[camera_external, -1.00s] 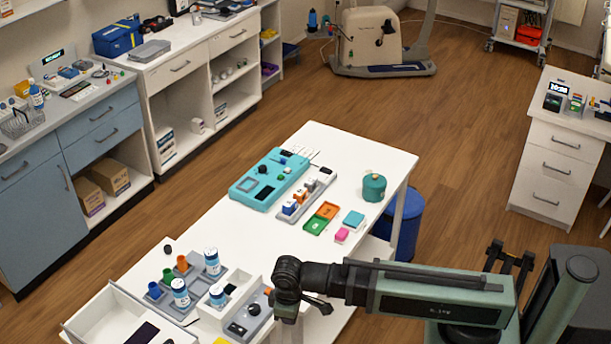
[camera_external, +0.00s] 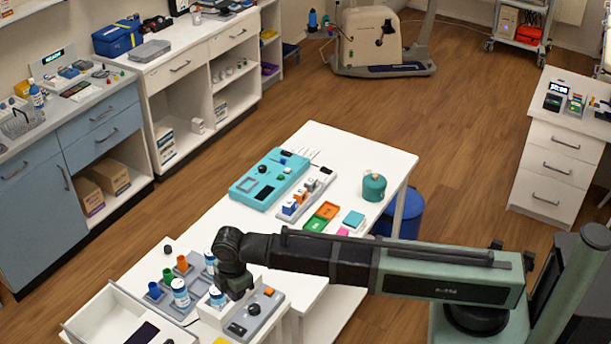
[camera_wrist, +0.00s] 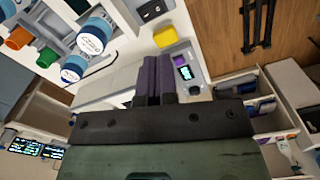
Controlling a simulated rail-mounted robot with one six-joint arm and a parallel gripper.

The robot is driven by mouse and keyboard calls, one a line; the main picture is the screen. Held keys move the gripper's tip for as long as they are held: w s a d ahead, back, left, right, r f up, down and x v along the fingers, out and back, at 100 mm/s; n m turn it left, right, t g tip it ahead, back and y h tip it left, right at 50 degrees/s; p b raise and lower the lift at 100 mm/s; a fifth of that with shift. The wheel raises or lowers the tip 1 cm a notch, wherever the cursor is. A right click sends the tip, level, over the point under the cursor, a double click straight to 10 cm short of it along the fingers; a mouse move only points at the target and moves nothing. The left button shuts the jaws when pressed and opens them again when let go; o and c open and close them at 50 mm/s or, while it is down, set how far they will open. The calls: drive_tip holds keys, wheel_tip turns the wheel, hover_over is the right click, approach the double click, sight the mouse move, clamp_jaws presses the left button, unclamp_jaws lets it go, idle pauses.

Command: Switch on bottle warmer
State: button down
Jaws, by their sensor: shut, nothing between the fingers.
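My gripper (camera_wrist: 156,60) is shut and empty, its two dark purple fingers side by side in the wrist view. In the external view its wrist end (camera_external: 236,281) hangs beside the bottles at the near end of the white table. A grey device (camera_external: 258,314) with an orange button and a dark knob lies just below it. In the wrist view a grey panel (camera_wrist: 198,84) with a small lit display and a purple square is partly hidden behind the fingers. No label shows which device is the bottle warmer. Whether the fingertips touch anything cannot be told.
White-capped bottles (camera_external: 181,293) stand close left of my gripper, with green and orange cups (camera_external: 182,262) beside them. An open white drawer or tray (camera_external: 98,322) is at the near left. A teal device (camera_external: 268,181) and a teal pot (camera_external: 374,187) stand farther along the table.

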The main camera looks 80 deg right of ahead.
sight(241, 329)
drive_tip(key=n, duration=0.3)
drive_tip(key=shift+w+f+n, duration=0.15)
drive_tip(key=shift+w+n, duration=0.1)
drive_tip(key=shift+n, duration=0.05)
wheel_tip(241, 329, down, 14)
drive_tip(key=b, duration=1.4)
drive_tip(key=shift+f, duration=0.15)
drive_tip(key=shift+d, duration=0.1)
